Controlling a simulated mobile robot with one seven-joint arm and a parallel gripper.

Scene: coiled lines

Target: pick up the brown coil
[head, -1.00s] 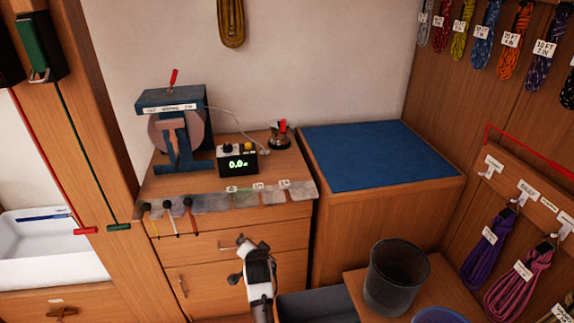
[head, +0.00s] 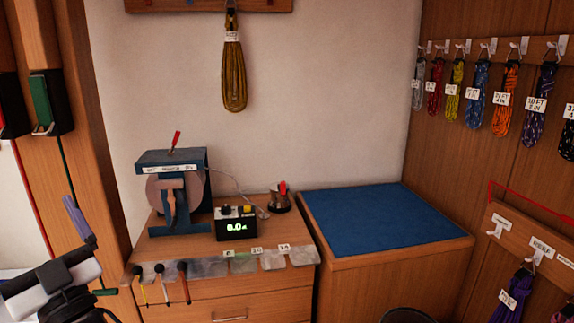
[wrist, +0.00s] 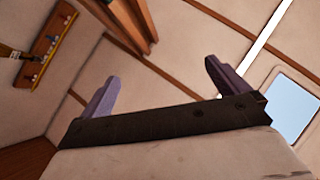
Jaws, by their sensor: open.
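The brown coil (head: 234,75) hangs on the back wall in the head view, with a small white tag near its top, below a wooden rail (head: 205,4). Part of a brownish coil also shows at the left edge of the wrist view (wrist: 10,53), under a small wooden rack. My gripper (wrist: 158,85) is open and empty in the wrist view, its two purple-grey fingers wide apart. In the head view my arm's end is at the lower left, well apart from the coil, and only one finger shows clearly.
A blue-framed machine (head: 173,195) and a meter reading 0.0 (head: 236,223) stand on the wooden cabinet below the coil. A blue-topped counter (head: 380,228) is clear. Several colored coils, including an orange one (head: 506,97), hang on the right wall.

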